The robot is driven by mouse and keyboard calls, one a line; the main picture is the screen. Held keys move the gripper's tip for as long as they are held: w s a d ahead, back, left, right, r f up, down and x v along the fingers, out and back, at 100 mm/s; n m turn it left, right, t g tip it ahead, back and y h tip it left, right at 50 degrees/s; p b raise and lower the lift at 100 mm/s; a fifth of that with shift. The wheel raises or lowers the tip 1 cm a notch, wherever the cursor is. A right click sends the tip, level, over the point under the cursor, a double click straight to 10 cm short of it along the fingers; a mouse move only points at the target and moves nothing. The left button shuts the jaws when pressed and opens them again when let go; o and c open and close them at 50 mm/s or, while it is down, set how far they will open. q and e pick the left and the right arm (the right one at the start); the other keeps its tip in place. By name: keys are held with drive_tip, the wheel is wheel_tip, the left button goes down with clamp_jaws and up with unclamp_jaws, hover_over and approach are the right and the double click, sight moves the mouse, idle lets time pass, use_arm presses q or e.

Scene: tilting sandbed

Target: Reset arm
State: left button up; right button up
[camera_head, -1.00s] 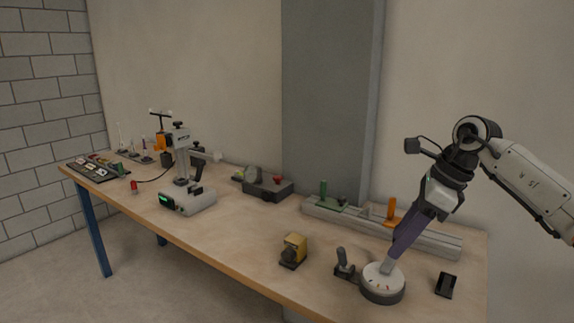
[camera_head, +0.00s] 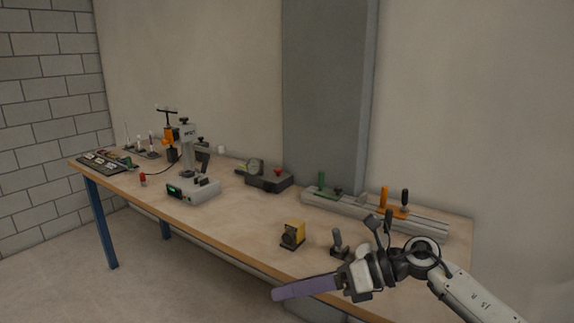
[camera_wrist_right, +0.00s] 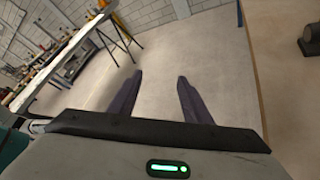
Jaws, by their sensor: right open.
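My right gripper (camera_head: 276,295) reaches in from the right in the head view. Its purple fingers point left, in front of the bench's front edge. In the right wrist view, its two fingers (camera_wrist_right: 160,79) stand apart with bare floor between them, so it is open and empty. My left gripper is not in view.
The wooden bench (camera_head: 235,222) runs along the wall. The floor before the bench is clear.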

drive_tip(key=s+a+m+t+y, duration=0.3)
drive_tip(key=a+m+y, duration=0.1)
drive_tip(key=m, duration=0.3)
drive_tip(key=s+d+f+m+t+h, duration=0.3)
drive_tip(key=s+d+f+m+h, duration=0.15)
drive_tip(key=f+m, duration=0.5)
drive_tip(key=s+d+f+m+t+h, duration=0.35)
drive_tip(key=d+f+m+h, duration=0.2)
drive_tip(key=m, duration=0.65)
drive_tip(key=s+d+f+m+t+h, duration=0.2)
drive_tip(key=s+d+f+m+h, duration=0.3)
drive_tip(key=f+m, duration=0.45)
drive_tip(key=s+d+f+m+g, duration=0.1)
drive_tip(key=s+f+m+g, duration=0.1)
drive_tip(key=s, duration=0.3)
drive_tip(key=s+d+f+m+g, duration=0.2)
drive_tip(key=s+f+m, duration=0.1)
drive_tip(key=s, duration=0.3)
drive_tip(key=shift+d+f, duration=0.25)
drive_tip(key=shift+f, duration=0.6)
